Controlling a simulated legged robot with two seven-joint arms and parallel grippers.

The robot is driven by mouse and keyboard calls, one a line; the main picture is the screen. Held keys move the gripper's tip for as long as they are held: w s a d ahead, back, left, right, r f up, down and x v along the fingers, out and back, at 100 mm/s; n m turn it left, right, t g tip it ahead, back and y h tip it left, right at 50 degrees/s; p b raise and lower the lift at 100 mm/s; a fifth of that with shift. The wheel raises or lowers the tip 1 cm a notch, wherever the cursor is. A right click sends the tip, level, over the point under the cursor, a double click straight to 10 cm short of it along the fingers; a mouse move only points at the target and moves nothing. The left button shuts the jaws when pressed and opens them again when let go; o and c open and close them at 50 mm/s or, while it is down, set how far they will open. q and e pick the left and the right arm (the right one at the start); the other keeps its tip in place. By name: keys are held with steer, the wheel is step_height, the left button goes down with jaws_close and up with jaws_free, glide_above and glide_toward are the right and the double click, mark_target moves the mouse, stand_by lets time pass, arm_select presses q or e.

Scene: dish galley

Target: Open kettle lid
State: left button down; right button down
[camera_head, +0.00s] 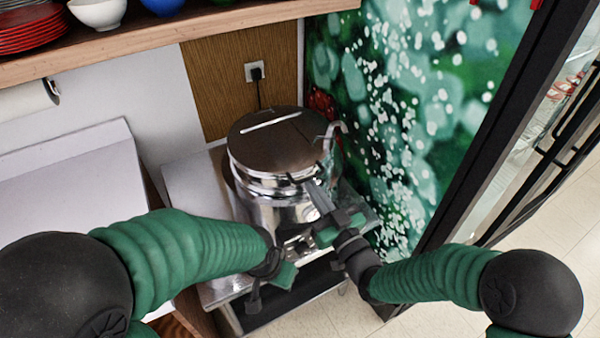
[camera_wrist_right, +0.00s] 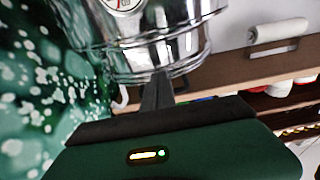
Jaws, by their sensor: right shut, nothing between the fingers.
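A large shiny metal kettle (camera_head: 273,208) stands on a metal stand, its dark round lid (camera_head: 276,140) lying flat on top. My right gripper (camera_head: 309,184) is shut and empty, its fingertips at the front right of the kettle just below the lid's edge. In the right wrist view the shut fingers (camera_wrist_right: 157,80) point at the rim of the kettle (camera_wrist_right: 160,35); I cannot tell whether they touch. My left gripper (camera_head: 270,285) is low in front of the kettle, partly hidden by its own arm, and its fingers do not show clearly.
The metal stand (camera_head: 188,180) has bare top left of the kettle. A wooden shelf (camera_head: 150,42) with bowls and red plates (camera_head: 32,30) overhangs at the upper left. A cord runs from the kettle to a wall socket (camera_head: 255,71). A dark-framed glass door (camera_head: 500,150) stands at right.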

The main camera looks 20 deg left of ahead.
mark_target(313, 177)
steer(key=shift+r, duration=0.1)
steer(key=r, duration=0.1)
steer(key=r+p, duration=0.2)
steer(key=shift+w+a+r, duration=0.2)
steer(key=shift+a+r, duration=0.05)
steer(key=shift+r, duration=0.15)
steer(key=shift+w+a+r+p, duration=0.2)
steer(key=shift+a+r+p, duration=0.1)
steer(key=shift+r, duration=0.35)
steer(key=shift+w+a+r+p, duration=0.2)
steer(key=shift+r+p, duration=0.1)
steer(key=shift+r, duration=0.35)
steer(key=r, duration=0.1)
steer(key=p, duration=0.1)
steer(key=a+r, duration=0.1)
steer(key=shift+w+r, duration=0.3)
steer(key=shift+w, duration=0.1)
